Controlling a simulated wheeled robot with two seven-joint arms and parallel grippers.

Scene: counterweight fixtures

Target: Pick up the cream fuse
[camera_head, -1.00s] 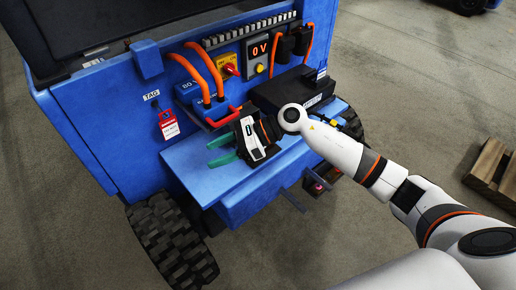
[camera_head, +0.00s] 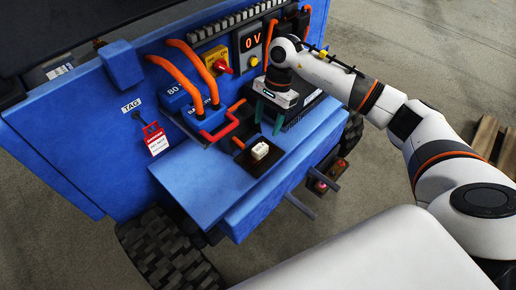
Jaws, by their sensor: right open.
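The cream fuse (camera_head: 260,150) is a small pale block standing on a dark base on the blue shelf of the cart. My right gripper (camera_head: 267,124) has green fingers pointing down. It is open and empty, just behind and slightly right of the fuse in the picture, apart from it. The fuse is fully in sight. My left gripper is not in view.
The blue shelf (camera_head: 190,178) is clear to the left of the fuse. A red handle (camera_head: 219,131) and orange cables (camera_head: 182,62) stand behind it. A red tag (camera_head: 155,140) hangs on the panel. A display (camera_head: 250,40) reads 0 V.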

